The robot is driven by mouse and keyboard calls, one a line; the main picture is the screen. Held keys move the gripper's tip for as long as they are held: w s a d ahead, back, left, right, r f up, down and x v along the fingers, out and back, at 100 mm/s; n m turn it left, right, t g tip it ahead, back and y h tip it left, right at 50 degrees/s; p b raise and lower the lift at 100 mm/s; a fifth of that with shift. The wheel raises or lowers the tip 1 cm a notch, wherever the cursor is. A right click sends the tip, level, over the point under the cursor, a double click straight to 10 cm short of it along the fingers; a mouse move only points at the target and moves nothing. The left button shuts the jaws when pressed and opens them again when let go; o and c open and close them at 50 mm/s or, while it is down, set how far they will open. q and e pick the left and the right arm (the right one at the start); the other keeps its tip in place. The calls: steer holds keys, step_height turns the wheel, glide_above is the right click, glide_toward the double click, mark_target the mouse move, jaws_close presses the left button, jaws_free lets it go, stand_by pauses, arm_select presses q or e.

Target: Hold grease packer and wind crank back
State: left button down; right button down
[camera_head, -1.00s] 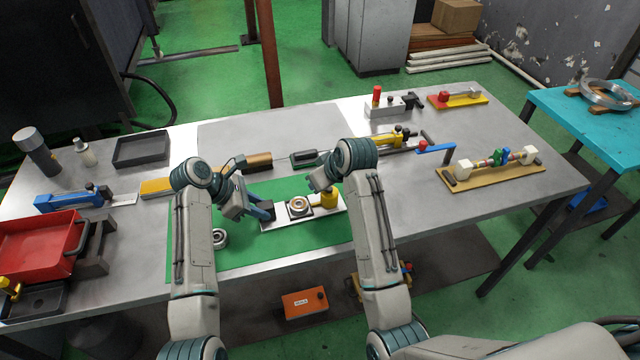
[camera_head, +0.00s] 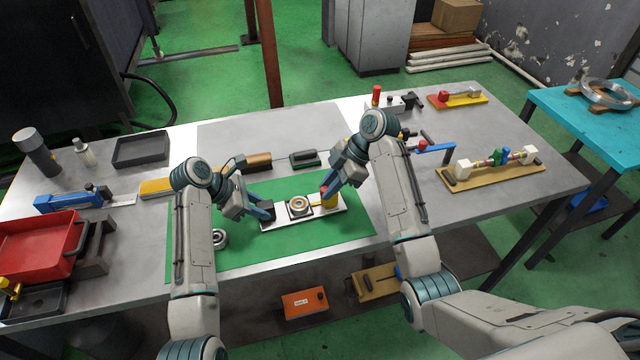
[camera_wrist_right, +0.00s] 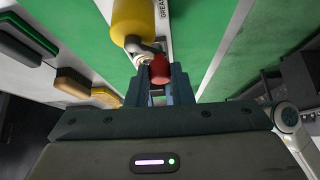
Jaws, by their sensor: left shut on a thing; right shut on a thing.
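The grease packer is a pale plate (camera_head: 282,222) on the green mat, with a round metal bearing (camera_head: 298,205) in its middle and a yellow cylinder (camera_head: 330,202) at its right end. My left gripper (camera_head: 267,211) is shut on the packer's dark left end. My right gripper (camera_head: 326,190) is shut on the crank's red knob (camera_wrist_right: 160,70), beside the yellow cylinder. In the right wrist view the knob sits between the fingertips, and the yellow cylinder (camera_wrist_right: 132,20) is just beyond it. The fingers partly hide the crank arm.
The green mat (camera_head: 270,250) has free room in front of the packer; a loose metal ring (camera_head: 219,238) lies at its left. A red bin (camera_head: 38,245) stands far left, and a wooden-based fixture (camera_head: 492,168) at right.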

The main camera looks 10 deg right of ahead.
steer(key=shift+d+n+g, duration=0.15)
steer(key=shift+n+g, duration=0.15)
steer(key=shift+n, duration=0.3)
steer(key=c, duration=1.2)
jaws_free()
steer(key=shift+s, duration=0.1)
steer(key=shift+c, duration=1.2)
steer(key=shift+s+d+r+m+h, duration=0.1)
steer(key=shift+d+m+h, duration=0.15)
steer(key=shift+m, duration=0.45)
steer(key=s+r+m+t+h, duration=0.4)
steer(key=m+t, duration=0.3)
steer(key=m, duration=0.5)
steer(key=shift+y, duration=0.45)
steer(key=shift+x, duration=2.65)
